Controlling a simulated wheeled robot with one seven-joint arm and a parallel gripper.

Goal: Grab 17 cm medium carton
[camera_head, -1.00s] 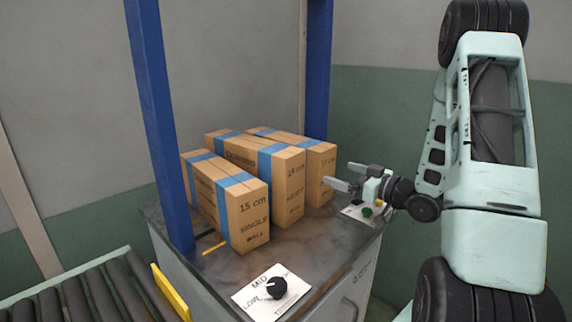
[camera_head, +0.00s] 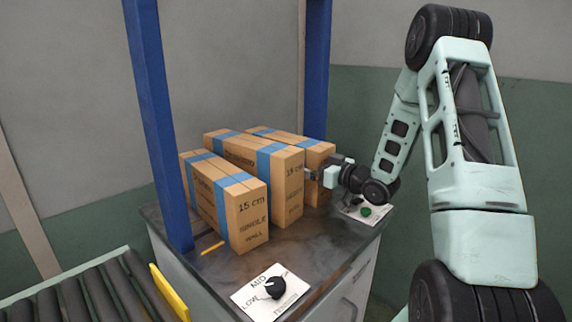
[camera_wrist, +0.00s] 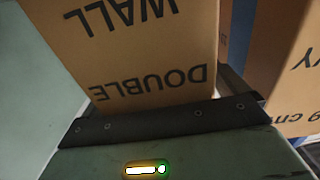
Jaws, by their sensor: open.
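Three brown cartons with blue tape stand side by side on the table. The rear carton (camera_head: 318,153), at the right of the group, is partly hidden by the middle one and my gripper. In the wrist view this carton (camera_wrist: 140,50) reads "DOUBLE WALL" upside down; its size label is not in view. My gripper (camera_head: 320,174) is open at the rear carton's near end, with a finger on either side of it. One finger lies in the gap beside the middle carton (camera_head: 288,190). That carton (camera_wrist: 280,75) shows at right in the wrist view, with "9 cm" legible.
The front carton (camera_head: 247,215) reads "15 cm SINGLE WALL". Blue posts (camera_head: 158,120) rise beside the dark tabletop (camera_head: 215,262). A knob panel (camera_head: 272,291) sits at the front, and a green button (camera_head: 366,211) at right. A roller conveyor (camera_head: 80,295) lies at lower left.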

